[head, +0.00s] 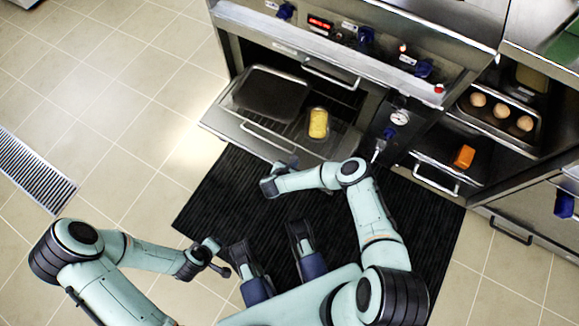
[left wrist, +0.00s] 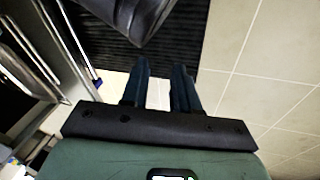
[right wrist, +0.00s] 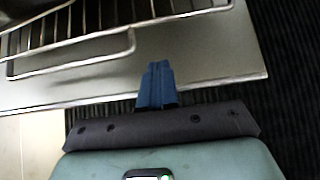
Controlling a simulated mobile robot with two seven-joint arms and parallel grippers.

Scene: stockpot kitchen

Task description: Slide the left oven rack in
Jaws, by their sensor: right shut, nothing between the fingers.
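The left oven rack (head: 284,128) is a wire rack pulled out of the left oven over its lowered door (head: 228,122). It carries a dark flat tray (head: 270,94) and a yellow block-like item (head: 318,123). A wire handle loop juts from its front; the rack also shows in the right wrist view (right wrist: 75,50). My right gripper (head: 293,162) is shut and empty, just in front of the door's edge. In the right wrist view its fingertips (right wrist: 157,68) overlap the door panel, right of the loop. My left gripper (head: 219,257) is open and empty, away from the oven.
A right oven compartment holds a tray with eggs (head: 501,111), and an orange item (head: 463,157) sits on a rack below. A control panel with blue knobs (head: 366,34) runs above the left oven. A black mat (head: 220,195) covers the floor.

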